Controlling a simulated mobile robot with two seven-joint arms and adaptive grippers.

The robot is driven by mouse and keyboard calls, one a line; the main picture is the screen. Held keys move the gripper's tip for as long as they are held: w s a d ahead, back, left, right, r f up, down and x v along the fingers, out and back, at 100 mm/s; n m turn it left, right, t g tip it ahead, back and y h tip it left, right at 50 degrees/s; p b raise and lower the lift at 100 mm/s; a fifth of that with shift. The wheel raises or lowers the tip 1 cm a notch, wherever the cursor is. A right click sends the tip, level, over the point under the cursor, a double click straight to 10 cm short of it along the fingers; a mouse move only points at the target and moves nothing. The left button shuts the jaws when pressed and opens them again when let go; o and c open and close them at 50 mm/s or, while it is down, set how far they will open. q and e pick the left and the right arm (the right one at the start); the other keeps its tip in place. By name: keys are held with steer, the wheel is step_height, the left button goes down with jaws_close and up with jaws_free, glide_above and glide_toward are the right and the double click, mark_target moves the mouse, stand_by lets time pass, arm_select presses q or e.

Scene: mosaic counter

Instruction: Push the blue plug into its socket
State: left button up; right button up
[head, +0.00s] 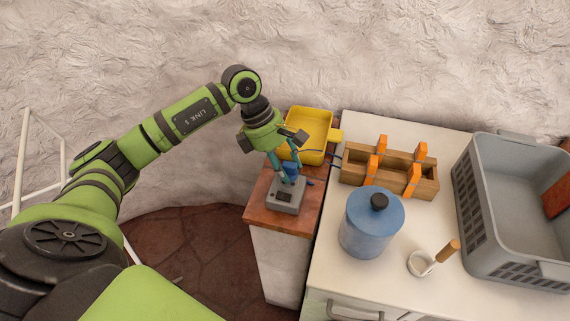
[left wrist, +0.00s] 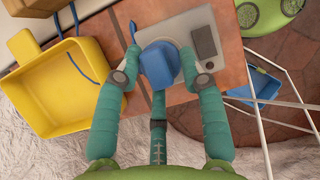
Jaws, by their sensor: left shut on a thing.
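The blue plug (left wrist: 158,64) is between the teal fingers of my left gripper (left wrist: 160,80), which is shut on it. The plug shows there as a small blue patch (head: 291,171) among the fingers. In the left wrist view the plug covers the middle of the box (left wrist: 186,22), with a pale ring partly showing around it. I cannot tell how deep the plug sits. A blue cord (left wrist: 88,66) runs beside it. My right gripper is out of view.
To the right, the white counter (head: 330,270) carries a wooden rack (head: 355,180), a blue lidded pot (head: 366,232), a small white cup (head: 419,264) and a grey crate (head: 480,235).

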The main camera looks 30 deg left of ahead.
arm_select(q)
steer(key=shift+b, duration=0.55)
stand_by(1.1)
steer(key=shift+s+f+b, duration=0.1)
steer(key=shift+f+b, duration=1)
stand_by(0.7)
steer(key=o, duration=1.1)
steer(key=shift+o, duration=0.2)
steer(key=v, duration=0.8)
